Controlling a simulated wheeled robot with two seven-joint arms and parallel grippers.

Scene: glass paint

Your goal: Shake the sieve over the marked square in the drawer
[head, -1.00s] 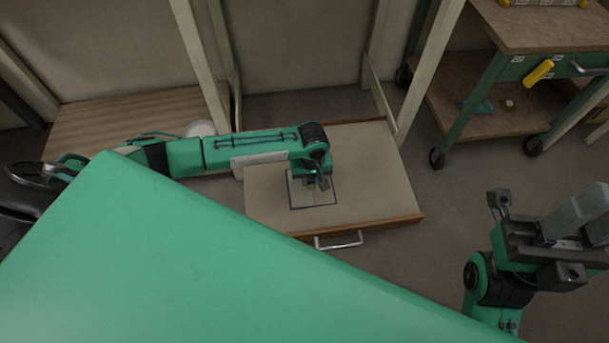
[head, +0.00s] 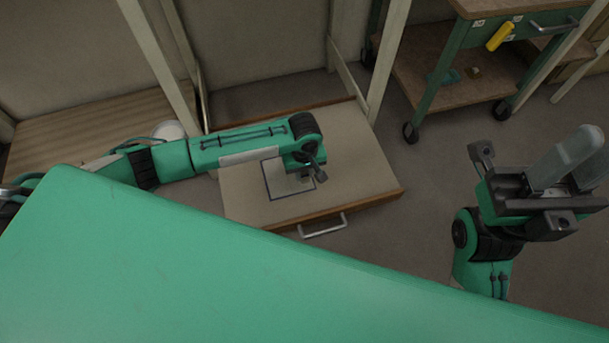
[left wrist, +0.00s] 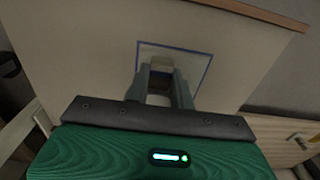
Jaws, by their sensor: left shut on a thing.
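The open drawer (head: 345,150) has a pale floor, a wooden rim and a metal handle. The marked square (head: 275,182), outlined in dark blue, lies on its floor and also shows in the left wrist view (left wrist: 205,72). My left gripper (head: 305,175) is over the right part of the square, pointing down. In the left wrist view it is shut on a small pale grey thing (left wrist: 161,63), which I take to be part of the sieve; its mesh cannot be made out. My right gripper (head: 567,172) is held away at the right, its finger gap unclear.
A white round thing (head: 169,131) sits on a wooden surface (head: 75,130) behind my left arm. A green cart (head: 430,85) with a yellow-handled item (head: 500,37) stands at the back right. Pale posts rise behind the drawer. Floor right of the drawer is clear.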

